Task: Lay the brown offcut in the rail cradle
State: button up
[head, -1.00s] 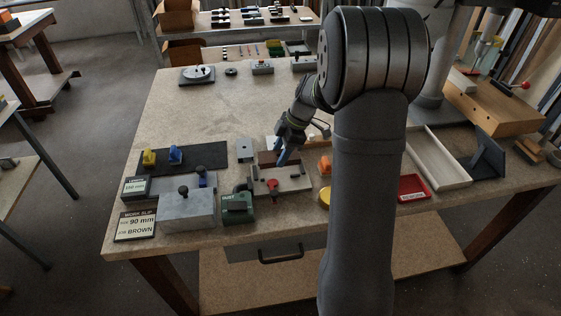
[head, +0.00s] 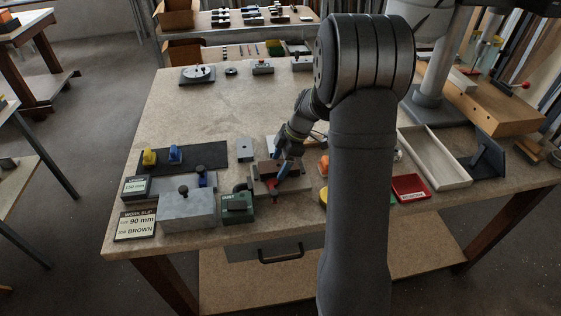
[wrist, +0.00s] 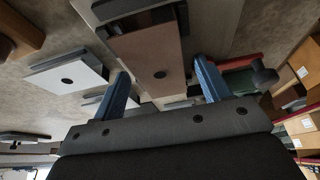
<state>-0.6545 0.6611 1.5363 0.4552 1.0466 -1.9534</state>
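The brown offcut (head: 266,166) shows at the back of the rail cradle (head: 296,187), partly behind my gripper in the head view. Whether it is fully seated in the cradle I cannot tell. In the wrist view the brown offcut (wrist: 150,55) is a flat brown piece with a dark hole, between my two blue fingers. My gripper (head: 282,170) is over the cradle, and in the wrist view its fingers (wrist: 162,82) stand wide apart. A gap shows between the right finger and the offcut, so the gripper looks open. A red part (head: 276,187) sits at the cradle's front.
A green block (head: 237,207) and a grey metal block (head: 187,211) stand left of the cradle. A pale piece (head: 245,150) lies behind. A red tray (head: 410,188) and a long pale tray (head: 434,158) lie right of my arm.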

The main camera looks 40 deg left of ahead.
aim_at(274, 166)
jog(key=v, duration=1.2)
jog(key=shift+r, duration=0.1)
jog(key=x, duration=1.2)
jog(key=shift+r, duration=1.8)
